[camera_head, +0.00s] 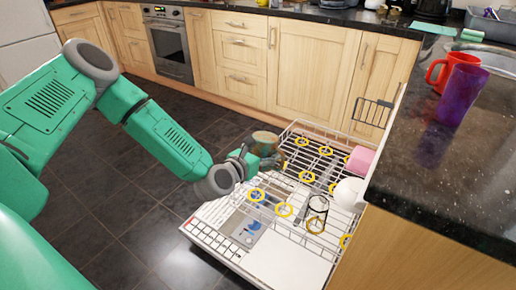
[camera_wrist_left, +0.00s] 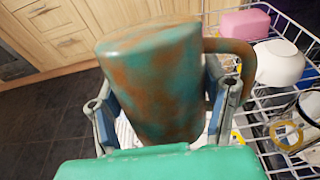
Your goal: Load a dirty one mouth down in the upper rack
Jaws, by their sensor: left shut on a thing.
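My left gripper (camera_head: 247,163) is shut on a teal-and-brown mug (camera_head: 265,143) and holds it at the left edge of the dishwasher's wire rack (camera_head: 298,128). In the left wrist view the mug (camera_wrist_left: 155,85) stands between both fingers, its handle to the right. A smooth, closed-looking end faces up there; its mouth does not show. Yellow rings (camera_head: 302,141) mark several spots in the rack. A red mug (camera_head: 440,72) and a purple cup (camera_head: 462,95) stand on the counter. My right gripper is not in view.
The rack holds a pink item (camera_head: 360,160), a white bowl (camera_head: 350,193) and a clear glass-like item (camera_head: 317,213) at its right side. The open dishwasher door (camera_head: 225,225) lies low in front. The dark counter (camera_head: 430,165) bounds the right. The tiled floor at left is clear.

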